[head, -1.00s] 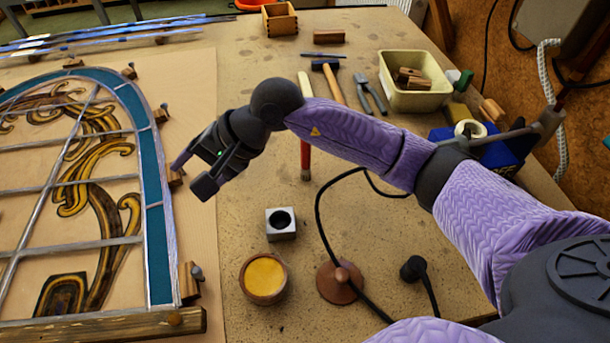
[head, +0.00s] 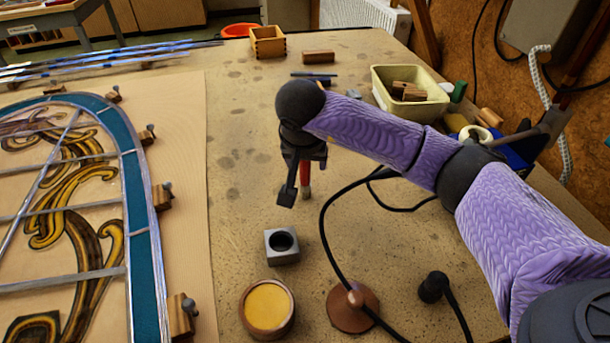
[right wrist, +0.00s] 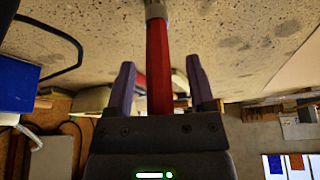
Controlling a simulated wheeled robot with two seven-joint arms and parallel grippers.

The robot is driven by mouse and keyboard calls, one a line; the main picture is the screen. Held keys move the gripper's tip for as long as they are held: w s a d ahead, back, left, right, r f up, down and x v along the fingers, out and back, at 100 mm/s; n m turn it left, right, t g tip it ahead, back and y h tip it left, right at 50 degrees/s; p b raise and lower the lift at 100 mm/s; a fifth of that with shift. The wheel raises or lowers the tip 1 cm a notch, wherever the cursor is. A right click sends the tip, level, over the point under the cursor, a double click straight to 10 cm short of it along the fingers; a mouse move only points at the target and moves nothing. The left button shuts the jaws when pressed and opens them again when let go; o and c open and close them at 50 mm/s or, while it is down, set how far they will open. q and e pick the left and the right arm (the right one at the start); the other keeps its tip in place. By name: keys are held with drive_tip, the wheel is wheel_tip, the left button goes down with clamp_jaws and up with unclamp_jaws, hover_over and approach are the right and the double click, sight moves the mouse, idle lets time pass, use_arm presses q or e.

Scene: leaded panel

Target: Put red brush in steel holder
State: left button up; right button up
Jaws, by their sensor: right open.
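The steel holder (head: 282,258), a small square block with a round dark hole, stands empty nearer the front. My left gripper is not in view.
A pot of yellow stuff (head: 267,308) stands in front of the holder. A copper-coloured round base (head: 352,308) with a black cable lies to the right. The leaded panel (head: 135,200) fills the left. A cream bin (head: 425,105) stands behind my arm.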

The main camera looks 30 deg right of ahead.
clamp_jaws()
drive_tip(key=shift+r, duration=0.1)
